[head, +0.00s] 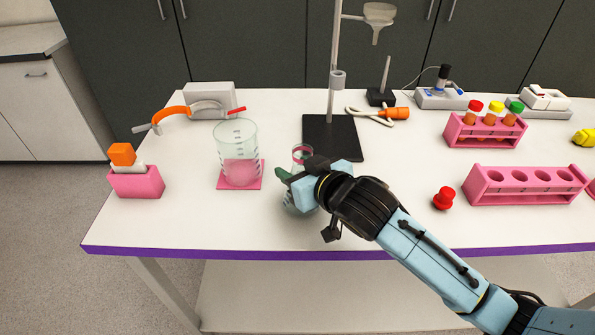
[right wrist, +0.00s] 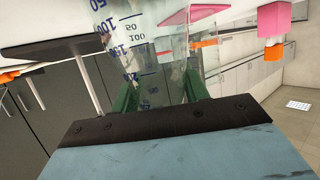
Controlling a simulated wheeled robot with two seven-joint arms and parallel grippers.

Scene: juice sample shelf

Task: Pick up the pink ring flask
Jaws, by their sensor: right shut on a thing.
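The pink ring flask (head: 301,152) is clear glass with a pink ring at its neck. It stands near the middle of the table's front half, mostly hidden by my right gripper (head: 290,177) in the head view. In the right wrist view my right gripper (right wrist: 160,95) has its green fingers on either side of the flask's clear glass (right wrist: 133,45), which bears blue volume marks, and is shut on it. I cannot tell whether the flask's base touches the table. My left gripper is not in view.
A black stand base (head: 345,135) is close behind. A red stopper (head: 444,198) and pink racks (head: 525,190) are to the right.

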